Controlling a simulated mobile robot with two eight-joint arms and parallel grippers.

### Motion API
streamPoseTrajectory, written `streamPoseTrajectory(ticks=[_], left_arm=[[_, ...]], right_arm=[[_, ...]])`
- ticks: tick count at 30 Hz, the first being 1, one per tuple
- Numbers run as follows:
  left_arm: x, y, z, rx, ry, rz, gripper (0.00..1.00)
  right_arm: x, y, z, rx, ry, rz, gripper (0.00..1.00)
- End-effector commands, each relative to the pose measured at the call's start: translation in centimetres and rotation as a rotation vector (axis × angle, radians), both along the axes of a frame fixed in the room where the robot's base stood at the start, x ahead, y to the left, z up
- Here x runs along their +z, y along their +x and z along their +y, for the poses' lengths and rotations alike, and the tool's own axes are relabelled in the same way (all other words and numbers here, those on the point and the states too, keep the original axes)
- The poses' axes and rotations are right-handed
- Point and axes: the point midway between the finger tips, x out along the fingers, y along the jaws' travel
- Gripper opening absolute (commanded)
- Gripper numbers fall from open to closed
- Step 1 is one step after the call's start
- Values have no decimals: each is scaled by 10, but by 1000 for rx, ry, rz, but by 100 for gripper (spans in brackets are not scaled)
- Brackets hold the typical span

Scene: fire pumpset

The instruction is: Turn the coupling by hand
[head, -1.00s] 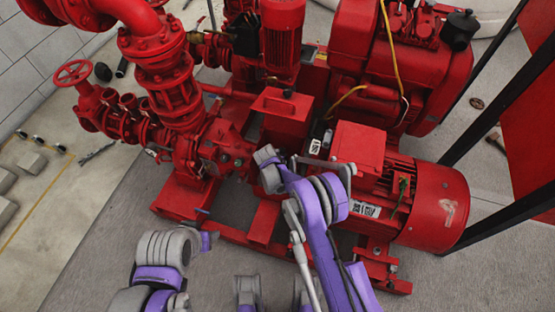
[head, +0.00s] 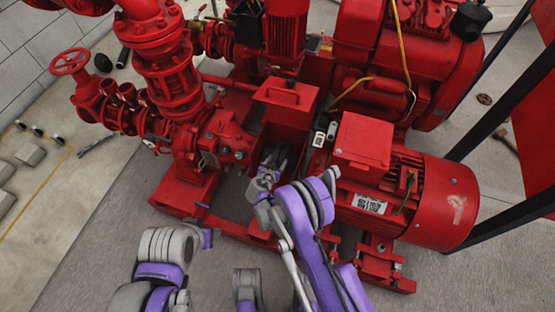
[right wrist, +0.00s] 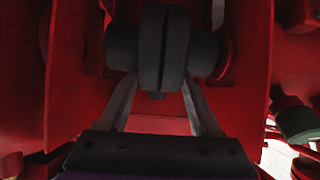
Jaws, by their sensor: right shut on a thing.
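The coupling (right wrist: 162,48) is a dark grey, two-disc piece on a shaft, seen at the top middle of the right wrist view. My right gripper (right wrist: 155,88) has one finger on each side of the coupling's lower part and is shut on it. In the head view my right gripper (head: 268,172) reaches down between the pump (head: 222,140) and the electric motor (head: 385,180), below the red guard box (head: 287,98).
Red guard walls (right wrist: 245,80) stand close on both sides of my right gripper. The motor's terminal box (head: 364,140) is close to the right of my arm. Red base rails (head: 225,225) run below. Open floor (head: 100,225) lies to the left.

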Motion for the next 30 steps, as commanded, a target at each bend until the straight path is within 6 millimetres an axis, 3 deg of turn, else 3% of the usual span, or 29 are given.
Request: streamPoseTrajectory(ticks=[30], left_arm=[[-55, 8, 0, 0, 0, 15, 54]], right_arm=[[-29, -18, 7, 1, -150, -462, 9]])
